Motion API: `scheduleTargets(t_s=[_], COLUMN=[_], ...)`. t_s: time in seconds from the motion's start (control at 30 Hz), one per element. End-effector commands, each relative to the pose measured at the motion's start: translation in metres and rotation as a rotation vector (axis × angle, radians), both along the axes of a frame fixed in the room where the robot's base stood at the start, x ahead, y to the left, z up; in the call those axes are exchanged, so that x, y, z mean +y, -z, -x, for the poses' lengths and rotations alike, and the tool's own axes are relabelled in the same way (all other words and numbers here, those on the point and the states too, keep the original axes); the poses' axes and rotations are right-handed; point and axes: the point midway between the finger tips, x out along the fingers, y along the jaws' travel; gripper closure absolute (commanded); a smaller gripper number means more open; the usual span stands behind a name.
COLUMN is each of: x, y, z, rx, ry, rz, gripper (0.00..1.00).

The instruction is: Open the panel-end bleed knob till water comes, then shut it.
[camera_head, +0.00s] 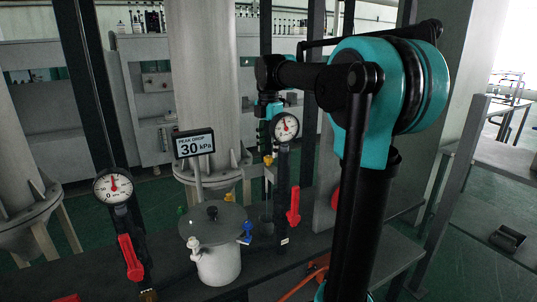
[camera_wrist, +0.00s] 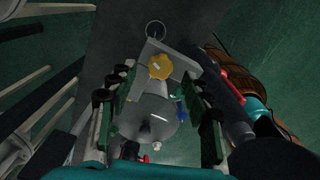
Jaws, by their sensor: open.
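A yellow knob (camera_wrist: 160,66) sits on a grey bracket (camera_wrist: 185,62) in the wrist view, between and slightly beyond the fingertips of my gripper (camera_wrist: 158,84). My gripper is open and nothing is held. In the head view my gripper (camera_head: 267,140) points down at the back of the bench, left of the right gauge. A yellow knob (camera_head: 267,160) shows just under it there. I cannot tell whether the fingers touch the knob. No water is visible.
A lidded grey pot (camera_head: 217,263) stands on the bench with a blue knob (camera_head: 247,232) beside it. Gauges (camera_head: 113,186) and (camera_head: 285,126) stand on pipes with red levers (camera_head: 130,257) and (camera_head: 293,207). A sign (camera_head: 194,143) reads "PEAK DROP 30 kPa".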

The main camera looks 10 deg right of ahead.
Motion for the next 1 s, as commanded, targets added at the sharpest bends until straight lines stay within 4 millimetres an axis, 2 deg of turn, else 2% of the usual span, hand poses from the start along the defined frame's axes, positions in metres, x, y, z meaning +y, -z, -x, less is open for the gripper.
scheduleTargets(t_s=[0.2, 0.57, 0.93, 1.0], x=[0.0, 0.0, 0.0, 0.0], y=[0.021, 0.025, 0.025, 0.025], z=[0.0, 0.0, 0.0, 0.0], rx=[0.0, 0.0, 0.0, 0.0], ry=[0.0, 0.0, 0.0, 0.0], rz=[0.0, 0.0, 0.0, 0.0], gripper=[0.51, 0.52, 0.98, 1.0])
